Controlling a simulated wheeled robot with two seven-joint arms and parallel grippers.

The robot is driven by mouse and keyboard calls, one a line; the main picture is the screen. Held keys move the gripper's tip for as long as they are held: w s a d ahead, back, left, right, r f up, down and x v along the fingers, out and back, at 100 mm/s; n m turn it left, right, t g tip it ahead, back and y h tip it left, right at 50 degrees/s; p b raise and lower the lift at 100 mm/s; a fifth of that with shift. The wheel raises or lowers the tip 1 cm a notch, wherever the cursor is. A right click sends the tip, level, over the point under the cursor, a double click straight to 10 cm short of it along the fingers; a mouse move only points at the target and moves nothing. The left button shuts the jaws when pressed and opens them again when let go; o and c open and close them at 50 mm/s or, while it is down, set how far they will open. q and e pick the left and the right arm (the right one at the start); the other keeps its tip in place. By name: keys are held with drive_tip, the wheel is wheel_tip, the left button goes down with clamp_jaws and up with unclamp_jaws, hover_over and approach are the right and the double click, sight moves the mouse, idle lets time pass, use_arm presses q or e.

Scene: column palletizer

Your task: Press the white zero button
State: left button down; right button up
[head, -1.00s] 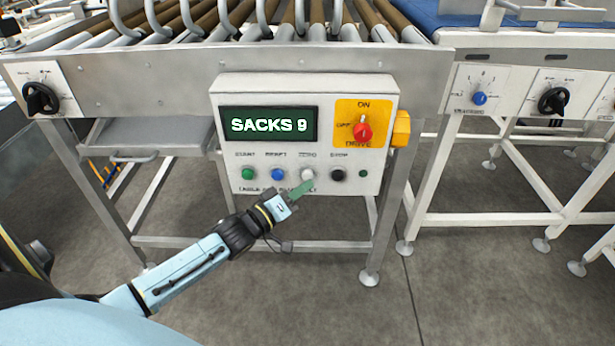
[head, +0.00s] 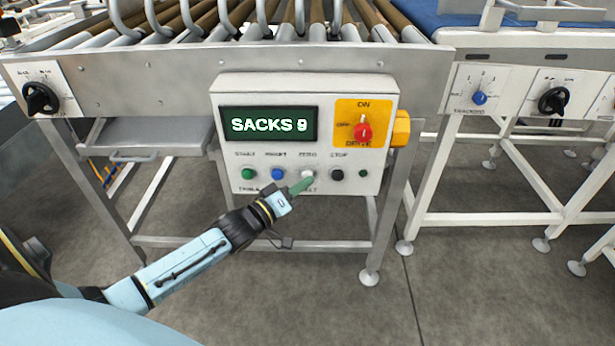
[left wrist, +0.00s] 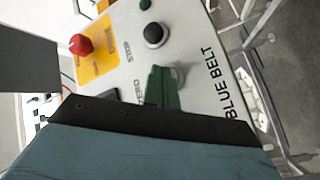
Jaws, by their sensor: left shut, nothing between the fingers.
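The white zero button (head: 307,174) sits on the front of the grey control box, between the blue button (head: 278,174) and the black stop button (head: 337,174). My left gripper (head: 306,184) is shut and empty, its green fingertips at the lower edge of the white button. In the left wrist view the green fingers (left wrist: 162,88) partly cover the pale button (left wrist: 178,76); I cannot tell whether they touch it. The display (head: 268,125) reads SACKS 9. My right gripper is not in view.
A green start button (head: 247,174) is at the left of the row. A red drive knob (head: 363,131) on a yellow plate is above the stop button. Roller conveyor frame (head: 430,75) stands behind the box. Floor in front is clear.

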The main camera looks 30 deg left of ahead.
use_arm(q)
drive_tip(key=shift+w+a, duration=0.15)
drive_tip(key=shift+w, duration=0.15)
idle(0.5)
drive_tip(key=shift+s+d+p, duration=0.45)
drive_tip(key=shift+s+p, duration=0.25)
drive_tip(key=shift+s, duration=0.1)
drive_tip(key=s+d+p, duration=0.1)
drive_tip(key=s+p, duration=0.1)
drive_tip(key=s, duration=0.1)
drive_tip(key=s+d+p, duration=0.1)
drive_tip(key=shift+s+d, duration=0.15)
drive_tip(key=shift+d, duration=0.2)
idle(0.6)
